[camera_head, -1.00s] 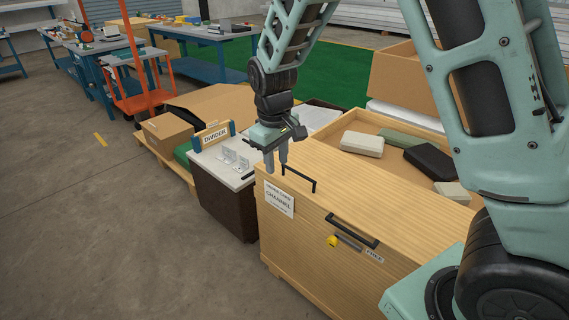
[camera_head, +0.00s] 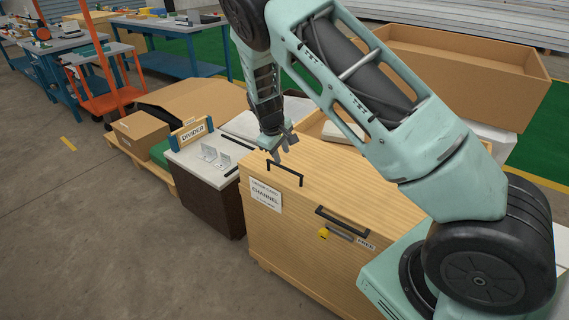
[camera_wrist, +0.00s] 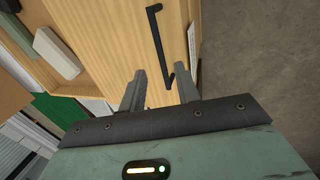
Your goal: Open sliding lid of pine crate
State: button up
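The pine crate (camera_head: 290,251) stands at front centre, with a pale wooden lid (camera_head: 318,188) over its near part. A black bar handle (camera_head: 285,166) stands up on the lid's left part; it also shows in the wrist view (camera_wrist: 158,45). A second black handle (camera_head: 342,220) lies on the near edge, above a yellow knob (camera_head: 323,233) and a "FREE" label (camera_head: 365,244). My gripper (camera_head: 283,158) is open and empty, just above and behind the left handle. In the wrist view my fingers (camera_wrist: 162,82) point towards the handle's near end, with no grip on it.
A dark bin with a light top (camera_head: 205,163) and a "DIVIDER" sign (camera_head: 192,133) stands left of the crate. A cardboard box (camera_head: 140,134) sits beyond it. Flat packs (camera_wrist: 57,52) lie in the crate's open part. Floor is clear at front left.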

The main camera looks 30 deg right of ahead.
aim_at(286, 168)
jog(key=x, duration=0.6)
jog(key=shift+f, duration=0.35)
jog(key=shift+d, duration=0.1)
grip_shut()
